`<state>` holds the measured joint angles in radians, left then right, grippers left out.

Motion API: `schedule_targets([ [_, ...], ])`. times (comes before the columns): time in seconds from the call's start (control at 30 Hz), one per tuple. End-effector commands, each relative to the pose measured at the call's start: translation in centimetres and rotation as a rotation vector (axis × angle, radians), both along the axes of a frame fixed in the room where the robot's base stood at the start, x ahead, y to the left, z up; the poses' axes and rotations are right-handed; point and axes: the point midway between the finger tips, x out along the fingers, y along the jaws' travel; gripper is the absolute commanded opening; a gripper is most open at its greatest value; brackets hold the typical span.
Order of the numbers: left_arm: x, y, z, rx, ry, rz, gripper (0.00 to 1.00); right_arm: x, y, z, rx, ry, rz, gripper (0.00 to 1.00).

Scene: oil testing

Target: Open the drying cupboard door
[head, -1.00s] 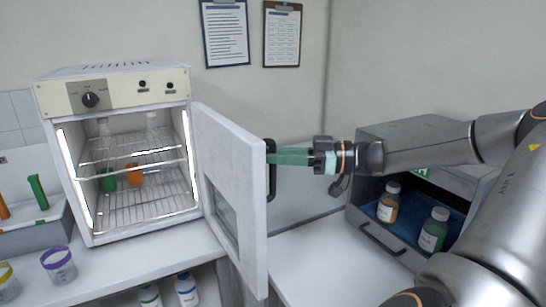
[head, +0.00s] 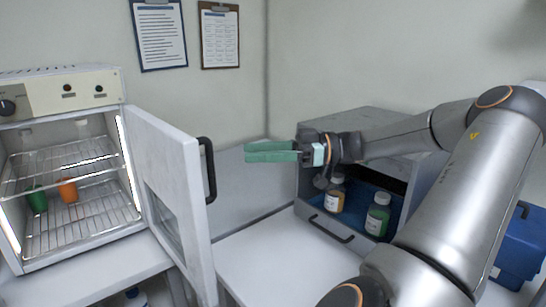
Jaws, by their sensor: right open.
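The drying cupboard (head: 62,95) stands at the left with its lit inside and wire shelves in view. Its white door (head: 165,190) is swung wide open toward the front right. The black door handle (head: 210,170) is on the door's right side. My right gripper (head: 250,151), with green fingers, is to the right of the handle, apart from it, open and empty. My left gripper is not in view.
A green item (head: 37,199) and an orange item (head: 68,190) sit inside the cupboard. A grey cabinet (head: 365,122) holding two bottles (head: 377,215) stands under my right arm. The white counter (head: 270,262) in front is bare. A blue box (head: 519,245) is at the right.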

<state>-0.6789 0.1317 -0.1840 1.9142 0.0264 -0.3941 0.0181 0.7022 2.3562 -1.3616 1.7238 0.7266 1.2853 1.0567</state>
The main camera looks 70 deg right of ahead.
Motion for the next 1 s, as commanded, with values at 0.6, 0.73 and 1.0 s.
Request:
schedule_targets([
  [0.6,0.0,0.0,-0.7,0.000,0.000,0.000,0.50,-2.9,-1.7,0.0,0.001,0.001,0.001,0.50],
  [0.73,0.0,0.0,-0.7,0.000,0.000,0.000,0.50,-2.9,-1.7,0.0,0.001,0.001,0.001,0.50],
  [1.0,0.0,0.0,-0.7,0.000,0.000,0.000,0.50,-2.9,-1.7,0.0,0.001,0.001,0.001,0.50],
])
